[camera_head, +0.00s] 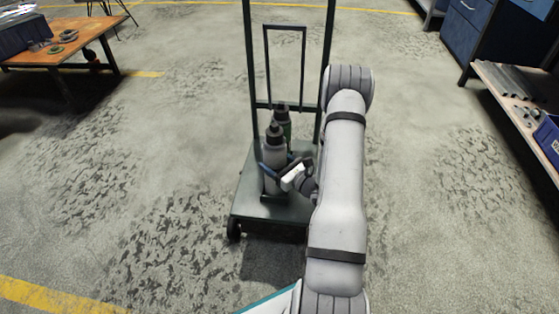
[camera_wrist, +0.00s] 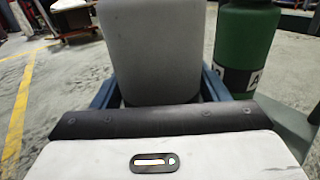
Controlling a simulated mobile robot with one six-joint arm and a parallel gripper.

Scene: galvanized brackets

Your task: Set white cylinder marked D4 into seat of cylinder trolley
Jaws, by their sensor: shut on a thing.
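The white cylinder (camera_head: 273,160) with a dark top is upright over the base plate of the dark green cylinder trolley (camera_head: 275,208). My gripper (camera_head: 272,170) is shut around the cylinder's body from the right. In the wrist view the pale cylinder (camera_wrist: 152,50) fills the middle between the two blue fingers (camera_wrist: 158,92). No D4 mark shows on the side in view. A green cylinder (camera_head: 283,122) stands behind it on the trolley and also shows at the right of the wrist view (camera_wrist: 243,45). I cannot tell whether the white cylinder's bottom touches the seat.
A wooden table (camera_head: 70,42) with parts stands at the far left. A shelf (camera_head: 515,100) with metal pieces and a blue bin (camera_head: 549,138) stand at the right, near blue cabinets (camera_head: 482,35). The floor around the trolley is clear.

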